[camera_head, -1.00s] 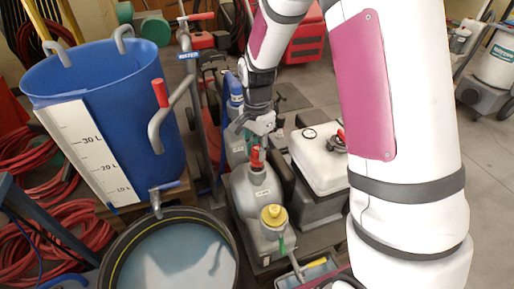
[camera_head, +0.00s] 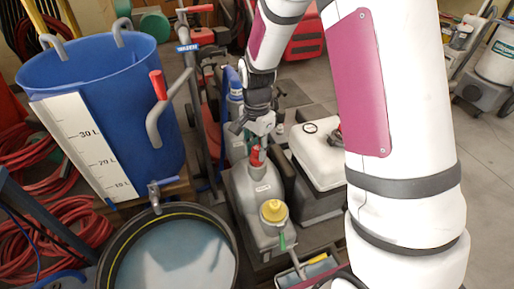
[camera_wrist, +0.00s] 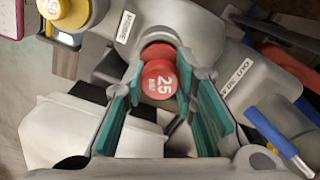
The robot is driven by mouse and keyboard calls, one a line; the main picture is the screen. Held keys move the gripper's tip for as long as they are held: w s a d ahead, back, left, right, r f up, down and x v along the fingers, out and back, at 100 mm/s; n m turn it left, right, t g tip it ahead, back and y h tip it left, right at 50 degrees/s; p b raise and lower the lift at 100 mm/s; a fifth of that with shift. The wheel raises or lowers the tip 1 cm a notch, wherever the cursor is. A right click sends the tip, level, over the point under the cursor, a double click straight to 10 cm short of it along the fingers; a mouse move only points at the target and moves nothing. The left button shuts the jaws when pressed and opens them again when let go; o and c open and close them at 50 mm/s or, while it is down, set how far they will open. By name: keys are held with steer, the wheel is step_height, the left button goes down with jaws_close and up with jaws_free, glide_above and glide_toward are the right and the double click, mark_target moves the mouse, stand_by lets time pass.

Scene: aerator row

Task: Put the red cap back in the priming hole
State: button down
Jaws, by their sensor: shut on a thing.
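The red cap (camera_wrist: 158,82), marked 25, is between my gripper's fingertips (camera_wrist: 168,75) in the wrist view, and my gripper is shut on it. More red shows just behind it, at the grey container (camera_wrist: 188,25). In the head view my gripper (camera_head: 256,138) points down over the grey container (camera_head: 255,188), with the red cap (camera_head: 257,157) just below it, at the container's top. The cap looks close to upright. I cannot tell whether it is seated in the opening or only held over it.
A yellow cap (camera_head: 273,211) tops a grey container in front. A white-topped unit (camera_head: 318,155) stands close on the right. A blue tub (camera_head: 110,115) and a round black-rimmed basin (camera_head: 170,255) stand left.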

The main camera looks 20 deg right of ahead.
steer(key=shift+f+b, duration=0.4)
steer(key=shift+f, duration=0.3)
steer(key=c, duration=1.2)
jaws_free()
